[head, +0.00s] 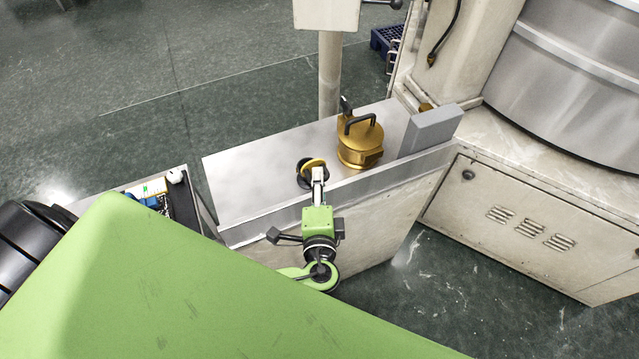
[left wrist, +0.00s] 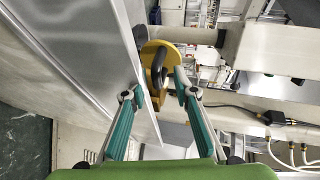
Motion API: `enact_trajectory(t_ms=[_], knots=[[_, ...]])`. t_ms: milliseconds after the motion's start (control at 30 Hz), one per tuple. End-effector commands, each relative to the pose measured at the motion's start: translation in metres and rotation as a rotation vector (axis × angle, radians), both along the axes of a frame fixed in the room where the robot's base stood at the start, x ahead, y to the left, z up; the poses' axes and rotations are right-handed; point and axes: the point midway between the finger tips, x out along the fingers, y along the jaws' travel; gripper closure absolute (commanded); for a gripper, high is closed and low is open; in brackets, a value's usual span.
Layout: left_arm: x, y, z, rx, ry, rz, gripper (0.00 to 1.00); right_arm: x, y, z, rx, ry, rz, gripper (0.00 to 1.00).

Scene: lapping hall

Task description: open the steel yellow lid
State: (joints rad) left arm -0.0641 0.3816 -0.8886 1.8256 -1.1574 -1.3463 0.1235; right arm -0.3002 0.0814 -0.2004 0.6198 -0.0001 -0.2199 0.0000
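A brass-yellow round container with a lid (head: 361,138) and a black loop handle stands on the steel bench, right of my left gripper in the head view. A smaller yellow and black round piece (head: 314,163) is right at my left gripper's fingertips (head: 318,174). In the left wrist view the two fingers (left wrist: 158,91) are apart with nothing between their pads. A yellow round part (left wrist: 150,52) with a black handle is just beyond them. I cannot tell which of the two yellow things this is. My right gripper is not in view.
The steel bench top (head: 250,180) is clear at its left. A grey block (head: 432,130) stands at its right end. A post (head: 329,75) rises behind the bench. A large machine (head: 570,80) is at the right. A tray with small parts (head: 150,190) is at the left.

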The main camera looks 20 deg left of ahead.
Motion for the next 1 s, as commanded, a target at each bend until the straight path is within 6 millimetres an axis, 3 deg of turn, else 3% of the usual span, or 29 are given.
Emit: enact_trajectory(t_ms=[367, 800, 1000], knots=[[-0.008, -0.005, 0.001, -0.003, 0.003, -0.003, 0.74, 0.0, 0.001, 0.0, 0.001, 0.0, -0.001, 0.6], [-0.083, -0.04, 0.021, -0.004, 0.003, -0.002, 0.74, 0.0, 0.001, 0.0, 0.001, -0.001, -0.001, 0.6], [-0.102, -0.048, 0.027, -0.002, 0.001, 0.0, 0.74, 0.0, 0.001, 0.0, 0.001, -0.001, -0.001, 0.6]])
